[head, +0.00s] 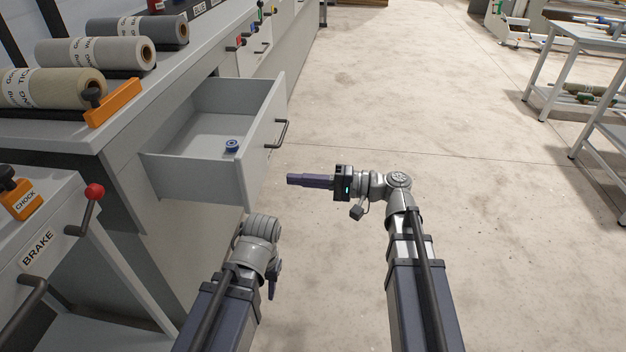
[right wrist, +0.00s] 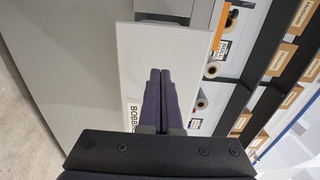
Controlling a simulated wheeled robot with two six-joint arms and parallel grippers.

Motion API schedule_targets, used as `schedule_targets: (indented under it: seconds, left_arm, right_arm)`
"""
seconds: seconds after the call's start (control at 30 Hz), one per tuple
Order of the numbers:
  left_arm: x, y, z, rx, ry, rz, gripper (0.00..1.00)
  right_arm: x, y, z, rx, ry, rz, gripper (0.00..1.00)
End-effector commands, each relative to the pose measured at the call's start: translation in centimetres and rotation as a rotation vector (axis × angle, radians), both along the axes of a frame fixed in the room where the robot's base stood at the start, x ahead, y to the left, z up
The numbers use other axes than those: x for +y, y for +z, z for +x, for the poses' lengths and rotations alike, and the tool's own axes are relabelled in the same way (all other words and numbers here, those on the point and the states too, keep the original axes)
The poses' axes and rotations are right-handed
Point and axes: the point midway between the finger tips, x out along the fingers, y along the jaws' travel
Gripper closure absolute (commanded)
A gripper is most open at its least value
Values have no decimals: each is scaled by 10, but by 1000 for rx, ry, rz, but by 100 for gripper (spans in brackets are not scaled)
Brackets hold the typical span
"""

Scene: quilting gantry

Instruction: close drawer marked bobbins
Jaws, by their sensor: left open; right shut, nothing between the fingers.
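The grey drawer (head: 258,150) stands pulled well out of the long bench, with its dark bar handle (head: 282,134) on the front. A blue bobbin (head: 232,146) lies inside it. In the right wrist view the pale drawer front (right wrist: 197,62) carries a label (right wrist: 133,112) whose visible letters begin "BOBB"; my fingers partly cover it. My right gripper (head: 291,179) is shut and empty, pointing at the drawer front from its right; its fingers also show in the right wrist view (right wrist: 160,72). I cannot tell whether they touch the front. My left gripper (head: 274,284) is open, low and below the drawer.
Fabric rolls (head: 95,52) and an orange block (head: 113,103) lie on the bench top. A cart marked BRAKE with a red-knobbed lever (head: 93,195) stands at the lower left. The concrete floor (head: 400,90) to the right is clear up to the grey tables (head: 590,38).

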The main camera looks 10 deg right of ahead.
Motion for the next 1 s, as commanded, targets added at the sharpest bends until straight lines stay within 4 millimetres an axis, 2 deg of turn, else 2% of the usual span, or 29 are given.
schedule_targets:
  seconds: [0.03, 0.2, 0.4, 0.6, 1.0]
  left_arm:
    - [0, 0, 0, 0, 0, 0, 56]
    - [0, 0, 0, 0, 0, 0, 56]
    - [0, 0, 0, 0, 0, 0, 56]
    - [0, 0, 0, 0, 0, 0, 56]
    - [0, 0, 0, 0, 0, 0, 56]
  right_arm:
    - [12, 0, 3, 0, 4, 0, 100]
    - [42, 0, 11, 0, 3, -1, 100]
    - [66, 0, 18, 0, 0, -1, 100]
    - [75, 0, 20, 0, -1, -1, 100]
    - [76, 0, 21, 0, -1, -1, 100]
